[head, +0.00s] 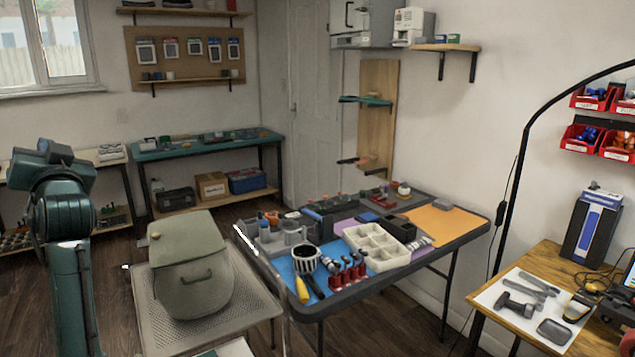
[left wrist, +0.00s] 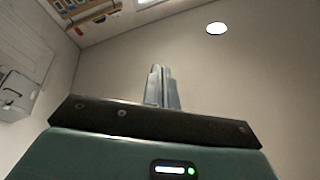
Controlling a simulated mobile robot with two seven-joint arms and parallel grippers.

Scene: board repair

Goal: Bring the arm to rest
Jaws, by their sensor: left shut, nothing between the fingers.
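My left arm (head: 68,235) stands raised at the left edge of the head view, dark green, its upper end bent over near the window side. In the left wrist view my left gripper (left wrist: 161,72) shows two grey fingers close together, shut with nothing between them. In the head view the fingers are hard to make out. My right gripper is in neither view.
A grey-green bin (head: 188,262) sits on a mesh-topped stand (head: 160,322) right of my arm. Beyond it is a dark work table (head: 462,240) with tools and a white divided tray (head: 377,247). A wooden desk (head: 548,256) stands at right, a teal bench (head: 205,147) at the back.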

